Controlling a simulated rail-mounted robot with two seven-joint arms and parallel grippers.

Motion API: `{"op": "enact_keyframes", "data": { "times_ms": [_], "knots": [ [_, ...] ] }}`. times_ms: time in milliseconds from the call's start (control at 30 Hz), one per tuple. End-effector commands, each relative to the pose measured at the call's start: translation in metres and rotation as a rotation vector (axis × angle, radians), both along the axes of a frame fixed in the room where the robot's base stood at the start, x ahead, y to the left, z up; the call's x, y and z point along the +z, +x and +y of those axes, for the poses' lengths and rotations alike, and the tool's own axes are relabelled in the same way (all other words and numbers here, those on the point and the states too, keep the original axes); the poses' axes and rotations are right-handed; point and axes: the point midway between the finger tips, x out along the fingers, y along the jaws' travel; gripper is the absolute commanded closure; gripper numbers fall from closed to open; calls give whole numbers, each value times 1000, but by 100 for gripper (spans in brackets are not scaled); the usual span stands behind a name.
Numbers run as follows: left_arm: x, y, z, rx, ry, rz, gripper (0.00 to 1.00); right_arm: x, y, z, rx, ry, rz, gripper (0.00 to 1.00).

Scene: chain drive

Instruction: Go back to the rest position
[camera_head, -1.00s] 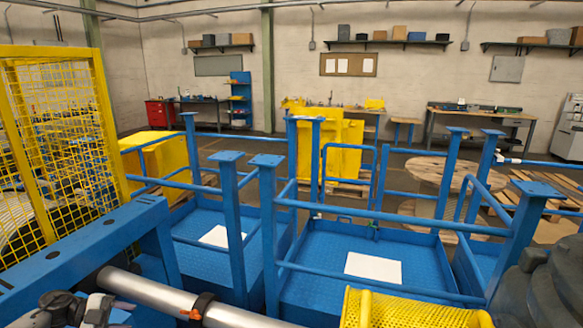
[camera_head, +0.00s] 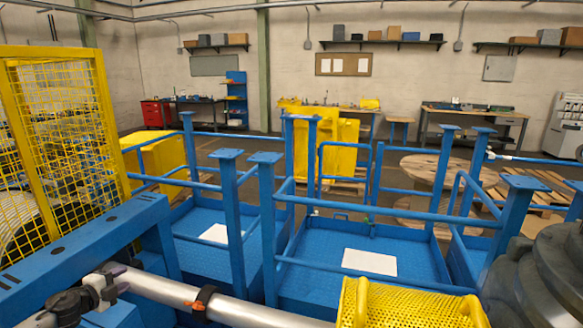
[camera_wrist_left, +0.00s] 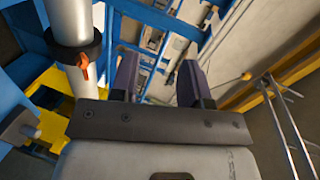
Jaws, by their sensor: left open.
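My left gripper (camera_head: 119,279) is at the lower left in the head view, close to the left end of a silver shaft (camera_head: 240,315). In the left wrist view its two dark purple fingers (camera_wrist_left: 157,82) stand apart with nothing between them. The shaft, with a black collar and an orange tab (camera_wrist_left: 84,66), runs beside the fingers on the left of that view. In the head view the collar (camera_head: 203,297) sits right of the gripper. My right gripper is not in view.
A blue beam (camera_head: 80,250) runs behind the gripper, with a yellow mesh fence (camera_head: 62,135) beyond it. Blue railed platforms (camera_head: 320,250) stand ahead. A yellow perforated guard (camera_head: 410,306) is at the bottom right. Workbenches line the far wall.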

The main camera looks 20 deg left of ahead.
Motion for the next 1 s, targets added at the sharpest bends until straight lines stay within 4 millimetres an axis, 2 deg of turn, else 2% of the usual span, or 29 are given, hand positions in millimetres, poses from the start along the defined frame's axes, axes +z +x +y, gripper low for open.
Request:
{"op": "enact_keyframes", "data": {
  "times_ms": [100,167,267,367,467,600,667,700,767,900,1000],
  "knots": [
    [15,7,-4,170,58,-43,58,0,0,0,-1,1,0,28],
    [18,7,-10,254,68,-56,58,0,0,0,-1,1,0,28],
    [15,5,-31,388,57,-60,58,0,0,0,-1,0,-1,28],
    [-1,-4,-63,509,14,-30,58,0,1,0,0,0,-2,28],
    [-29,-22,-109,615,-58,41,58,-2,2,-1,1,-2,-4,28],
    [-77,-63,-191,708,-199,197,58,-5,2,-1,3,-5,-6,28],
    [-95,-82,-227,723,-263,265,58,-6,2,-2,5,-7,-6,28],
    [-105,-95,-252,726,-310,309,58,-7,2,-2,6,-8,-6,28],
    [-119,-116,-288,721,-386,372,58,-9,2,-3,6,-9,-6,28],
    [-141,-162,-376,649,-601,487,58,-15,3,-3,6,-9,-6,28],
    [-147,-191,-425,606,-748,535,58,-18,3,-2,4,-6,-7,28]
  ]
}}
